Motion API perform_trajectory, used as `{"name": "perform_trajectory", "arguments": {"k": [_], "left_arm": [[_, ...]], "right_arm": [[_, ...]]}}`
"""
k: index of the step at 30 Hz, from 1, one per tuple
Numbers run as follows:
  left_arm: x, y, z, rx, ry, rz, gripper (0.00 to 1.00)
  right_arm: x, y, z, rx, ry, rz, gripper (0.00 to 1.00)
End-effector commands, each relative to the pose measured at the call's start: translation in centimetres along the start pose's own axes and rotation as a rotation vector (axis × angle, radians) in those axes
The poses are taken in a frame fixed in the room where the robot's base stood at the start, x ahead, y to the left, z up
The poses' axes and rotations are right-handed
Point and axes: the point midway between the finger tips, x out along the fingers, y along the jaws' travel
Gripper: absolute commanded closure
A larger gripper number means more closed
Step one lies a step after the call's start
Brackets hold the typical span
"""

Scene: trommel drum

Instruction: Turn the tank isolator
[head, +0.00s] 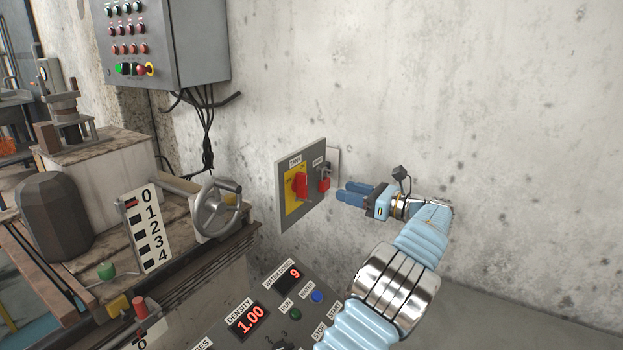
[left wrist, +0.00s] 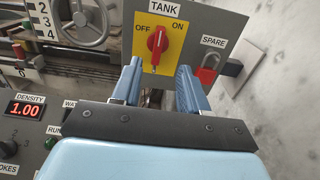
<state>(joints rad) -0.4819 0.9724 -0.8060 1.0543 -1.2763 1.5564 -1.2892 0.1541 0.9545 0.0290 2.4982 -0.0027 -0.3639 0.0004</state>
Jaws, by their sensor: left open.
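The tank isolator is a red knob (head: 299,185) on a yellow plate (head: 292,203) under a TANK label, on a grey panel against the wall. In the left wrist view the knob (left wrist: 157,41) stands roughly upright between the words OFF on the left and ON on the right. My left gripper (head: 342,193) is open and empty, to the right of the knob in the head view. In the left wrist view its fingertips (left wrist: 160,67) are spread just below the knob, apart from it. My right gripper is not in view.
A red padlock (left wrist: 207,72) hangs under the SPARE label right of the isolator. A handwheel (head: 217,209) stands left of the panel. A console with a DENSITY display (head: 248,319) lies below. Bare wall (head: 480,110) is free on the right.

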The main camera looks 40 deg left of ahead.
Motion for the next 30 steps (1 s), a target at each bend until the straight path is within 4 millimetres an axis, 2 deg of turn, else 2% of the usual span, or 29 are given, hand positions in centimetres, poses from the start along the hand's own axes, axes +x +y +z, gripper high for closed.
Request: {"name": "perform_trajectory", "arguments": {"k": [9,15,20,28,29,30], "left_arm": [[7.5,0.1,-0.1,0.001,0.002,0.003,0.56],[10.8,0.1,-0.1,0.0,0.002,0.002,0.56],[11.9,0.1,-0.1,0.0,0.002,0.001,0.56],[12.1,0.0,-0.1,0.0,0.002,0.0,0.56],[12.1,0.0,-0.1,0.0,0.002,0.0,0.58],[12.1,0.0,-0.1,0.0,0.002,0.0,0.64]], "right_arm": [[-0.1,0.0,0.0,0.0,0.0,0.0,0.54],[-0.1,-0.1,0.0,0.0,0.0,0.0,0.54],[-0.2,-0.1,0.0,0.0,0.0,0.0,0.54],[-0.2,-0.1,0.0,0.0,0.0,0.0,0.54],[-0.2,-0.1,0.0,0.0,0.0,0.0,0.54],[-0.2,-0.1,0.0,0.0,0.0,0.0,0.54]]}}
